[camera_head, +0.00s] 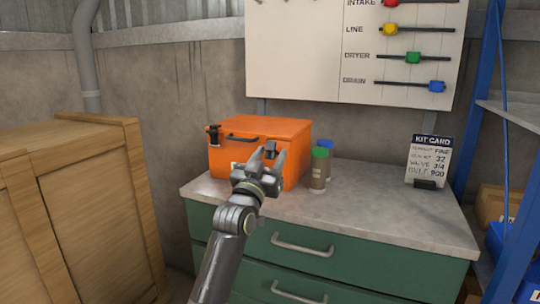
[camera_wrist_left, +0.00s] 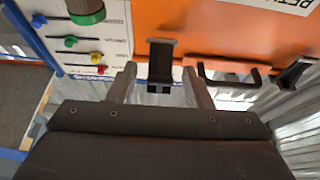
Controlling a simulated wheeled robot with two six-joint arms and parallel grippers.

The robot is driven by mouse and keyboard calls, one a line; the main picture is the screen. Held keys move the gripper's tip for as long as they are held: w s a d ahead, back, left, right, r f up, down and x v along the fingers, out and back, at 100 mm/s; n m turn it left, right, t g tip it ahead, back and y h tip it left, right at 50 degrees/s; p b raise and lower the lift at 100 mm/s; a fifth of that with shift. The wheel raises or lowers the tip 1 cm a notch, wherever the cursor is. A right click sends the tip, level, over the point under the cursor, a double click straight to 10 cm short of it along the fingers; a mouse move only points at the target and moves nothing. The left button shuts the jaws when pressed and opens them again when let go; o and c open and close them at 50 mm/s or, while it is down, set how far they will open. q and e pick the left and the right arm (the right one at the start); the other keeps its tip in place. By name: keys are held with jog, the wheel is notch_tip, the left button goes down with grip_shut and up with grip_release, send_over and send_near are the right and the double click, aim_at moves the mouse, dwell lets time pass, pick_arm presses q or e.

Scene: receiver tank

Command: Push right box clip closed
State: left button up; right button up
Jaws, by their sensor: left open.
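The orange box (camera_head: 240,158) stands on the grey countertop with its lid on. Its right clip (camera_head: 271,149) is a dark latch on the front edge; in the left wrist view the clip (camera_wrist_left: 160,62) shows between my fingertips. Whether the clip is closed, I cannot tell. The left clip (camera_head: 213,134) is at the box's left end, past the black handle (camera_head: 243,137). My left gripper (camera_head: 268,162) is open in front of the right clip, its fingers on either side in the wrist view (camera_wrist_left: 160,78). Contact cannot be made out. My right gripper is not in view.
A kit card (camera_head: 428,160) stands farther right on the countertop (camera_head: 390,215). A wooden crate (camera_head: 90,210) is at left. The counter's right half is mostly clear.

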pick_arm(q)
jog(key=shift+w+r, duration=0.1)
jog(key=shift+w, duration=0.1)
jog(key=shift+c, duration=0.3)
jog(key=c, duration=0.9)
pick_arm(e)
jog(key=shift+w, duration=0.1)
